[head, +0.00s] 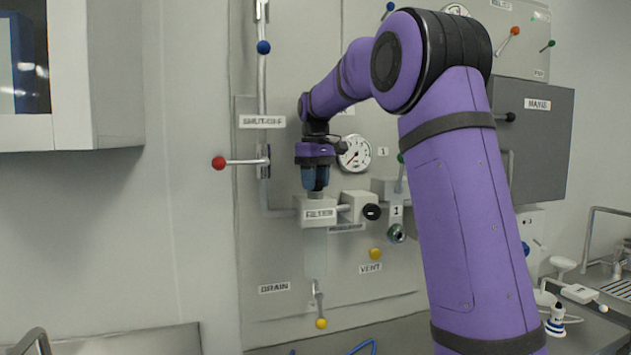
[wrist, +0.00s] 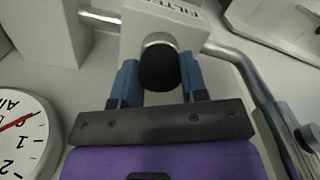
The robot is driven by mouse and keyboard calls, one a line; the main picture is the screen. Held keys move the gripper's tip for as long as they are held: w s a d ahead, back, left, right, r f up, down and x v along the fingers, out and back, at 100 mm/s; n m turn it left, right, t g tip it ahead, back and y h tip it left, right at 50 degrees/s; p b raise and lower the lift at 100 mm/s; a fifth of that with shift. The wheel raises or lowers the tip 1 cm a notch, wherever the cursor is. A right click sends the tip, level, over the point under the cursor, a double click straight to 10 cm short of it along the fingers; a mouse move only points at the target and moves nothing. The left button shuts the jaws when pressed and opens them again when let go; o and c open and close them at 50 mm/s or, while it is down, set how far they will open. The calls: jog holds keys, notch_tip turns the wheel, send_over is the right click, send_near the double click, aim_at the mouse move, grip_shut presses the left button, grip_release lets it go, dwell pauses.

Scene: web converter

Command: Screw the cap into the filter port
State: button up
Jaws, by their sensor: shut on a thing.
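My gripper (head: 315,182) points down above the block labelled FILTER (head: 318,213) on the wall panel. In the wrist view my gripper (wrist: 158,72) has its two blue fingers either side of a round black cap (wrist: 159,69), shut on it. The cap sits at the silver ring of the filter port (wrist: 157,40), on the filter block (wrist: 133,38). Cap and port look in line; whether the threads are engaged cannot be seen. In the head view the fingers hide the cap.
A pressure gauge (head: 355,153) is close behind and right of my gripper. A red-knobbed lever (head: 219,163) sticks out at the left. A black knob (head: 372,212) is right of the filter block. A pipe (wrist: 245,65) runs beside the fingers in the wrist view.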

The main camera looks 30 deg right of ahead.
jog(key=shift+m, duration=1.1)
jog(key=m, duration=0.4)
jog(key=shift+a+m, duration=0.1)
jog(key=shift+m, duration=1.9)
jog(key=shift+m, duration=2)
